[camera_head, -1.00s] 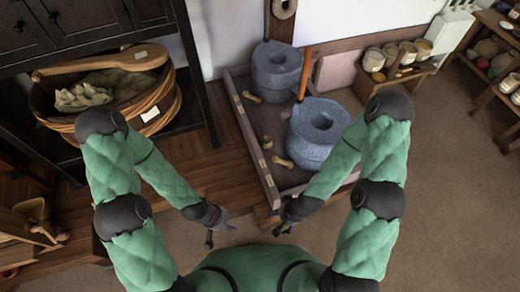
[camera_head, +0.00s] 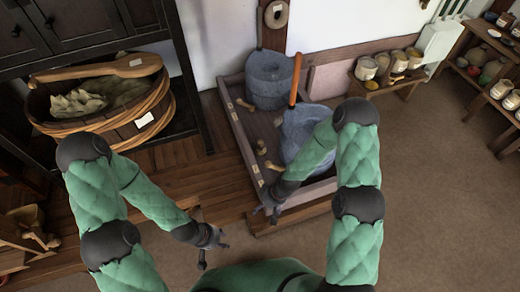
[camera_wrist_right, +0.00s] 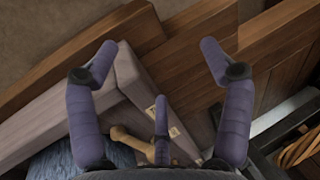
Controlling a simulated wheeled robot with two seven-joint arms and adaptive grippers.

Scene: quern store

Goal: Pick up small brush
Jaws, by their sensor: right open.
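Several small tan wooden pieces lie in the wooden tray (camera_head: 243,150) around the grey querns. One piece (camera_head: 276,166) is near the front quern, one (camera_head: 262,148) is just behind it, and one (camera_head: 245,105) is at the tray's back left. I cannot tell for sure which is the small brush. My right gripper (camera_head: 265,210) is open and empty above the tray's front left corner. In the right wrist view a wooden piece (camera_wrist_right: 128,140) shows low between its spread fingers, partly hidden. My left gripper (camera_head: 214,248) is open and empty over the floor.
The front quern (camera_head: 300,130), partly behind my right arm, and the rear quern (camera_head: 270,78) fill much of the tray. An orange handle (camera_head: 295,80) stands up between them. A large wooden tub (camera_head: 135,128) stands at left. Open floor (camera_head: 440,200) lies right.

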